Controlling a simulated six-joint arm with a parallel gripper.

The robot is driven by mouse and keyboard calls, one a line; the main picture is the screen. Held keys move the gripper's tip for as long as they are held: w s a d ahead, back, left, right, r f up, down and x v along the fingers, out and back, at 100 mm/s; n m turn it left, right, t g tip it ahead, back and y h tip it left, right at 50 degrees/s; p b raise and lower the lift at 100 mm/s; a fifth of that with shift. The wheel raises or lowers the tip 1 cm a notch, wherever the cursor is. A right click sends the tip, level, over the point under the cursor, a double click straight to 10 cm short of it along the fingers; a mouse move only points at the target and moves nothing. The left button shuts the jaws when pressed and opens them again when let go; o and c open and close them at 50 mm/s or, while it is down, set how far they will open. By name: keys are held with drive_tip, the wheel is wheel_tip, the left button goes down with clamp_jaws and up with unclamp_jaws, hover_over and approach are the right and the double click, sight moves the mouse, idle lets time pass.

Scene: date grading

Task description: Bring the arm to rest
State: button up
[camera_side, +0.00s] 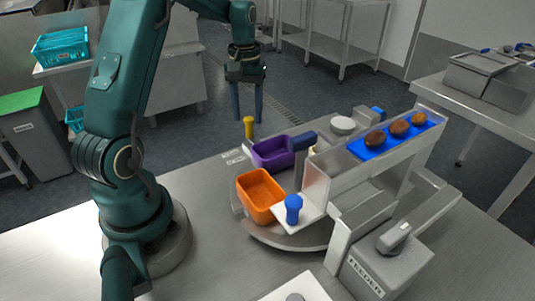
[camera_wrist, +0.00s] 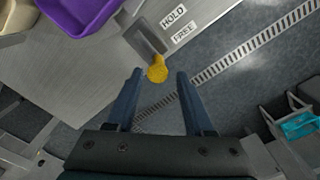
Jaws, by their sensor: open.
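My gripper (camera_side: 247,117) hangs with its fingers pointing down, high in the side view, near the far edge of the bench. It is open, and its two dark blue fingers are apart with nothing held between them. In the wrist view, my gripper (camera_wrist: 159,72) frames a yellow knob (camera_wrist: 157,74) beside labels reading HOLD and FREE. The yellow knob (camera_side: 249,128) also shows below the fingertips in the side view. I cannot tell which label the lever is set to.
An orange bin (camera_side: 260,196) and a purple bin (camera_side: 272,153) stand on a round turntable. A blue belt (camera_side: 367,151) carries several brown dates. A blue knob (camera_side: 293,208) stands on a white plate near the orange bin. The bench's left front is clear.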

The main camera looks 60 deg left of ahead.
drive_tip(key=shift+r, duration=0.75)
drive_tip(key=shift+d, duration=0.15)
drive_tip(key=s+d+r+m+t+y, duration=0.1)
drive_tip(key=s+d+r+m+t, duration=0.2)
drive_tip(key=d+r, duration=0.75)
drive_tip(key=s+d+f+m+t+h, duration=0.1)
drive_tip(key=s+d+f+m+t, duration=0.1)
drive_tip(key=s+d+m, duration=0.4)
drive_tip(key=s+d+f, duration=0.1)
drive_tip(key=s+d, duration=0.2)
drive_tip(key=shift+s+f+t, duration=0.3)
drive_tip(key=shift+s, duration=0.05)
